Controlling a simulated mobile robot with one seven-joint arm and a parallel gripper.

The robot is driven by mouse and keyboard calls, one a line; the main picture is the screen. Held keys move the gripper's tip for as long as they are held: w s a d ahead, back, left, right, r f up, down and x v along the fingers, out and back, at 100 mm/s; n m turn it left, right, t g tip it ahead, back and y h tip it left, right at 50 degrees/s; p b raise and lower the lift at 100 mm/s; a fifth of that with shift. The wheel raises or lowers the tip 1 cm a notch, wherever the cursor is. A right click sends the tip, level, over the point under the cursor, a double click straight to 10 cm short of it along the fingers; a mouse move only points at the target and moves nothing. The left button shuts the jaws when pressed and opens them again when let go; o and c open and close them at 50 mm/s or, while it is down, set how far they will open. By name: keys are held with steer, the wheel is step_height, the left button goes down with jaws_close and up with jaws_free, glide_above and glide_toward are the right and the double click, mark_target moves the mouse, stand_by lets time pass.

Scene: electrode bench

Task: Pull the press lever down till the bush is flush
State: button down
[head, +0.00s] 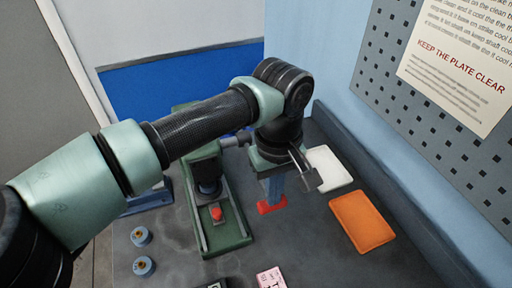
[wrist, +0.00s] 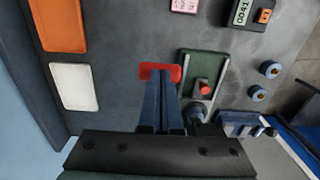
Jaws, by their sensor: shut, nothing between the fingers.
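The press has a dark green base (head: 236,232) and a dark upright head (head: 206,165). A small red round piece (head: 217,213) sits at the front of the base; I cannot tell if it is the bush. A grey bar (head: 235,141) juts from the press head's right side, and my arm hides where it leads, so I cannot make out the lever. My gripper (head: 273,203) points down to the right of the press, its blue fingers shut and empty. Its tips overlap a red flat piece (wrist: 146,71) in the wrist view; contact is unclear. The green base (wrist: 217,65) also shows there.
An orange pad (head: 362,222) and a white pad (head: 329,168) lie right of my gripper. Two blue round parts (head: 141,236) (head: 144,266) lie left of the press. A pink card (head: 270,278) is at the front. A pegboard wall (head: 396,98) rises at right.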

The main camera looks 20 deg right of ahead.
steer(key=shift+s+r+p, duration=0.1)
steer(key=shift+r+p, duration=1.3)
steer(key=shift+r, duration=1.25)
steer(key=shift+w+r+p, duration=0.25)
steer(key=shift+r+p, duration=0.25)
steer(key=shift+r, duration=0.3)
steer(key=shift+w+r+p, duration=0.2)
steer(key=shift+r+p, duration=0.3)
steer(key=shift+r, duration=0.25)
steer(key=shift+w+r+p, duration=0.25)
steer(key=shift+r+p, duration=0.25)
steer(key=shift+r, duration=0.3)
step_height(320, 180, up, 5)
steer(key=p, duration=0.3)
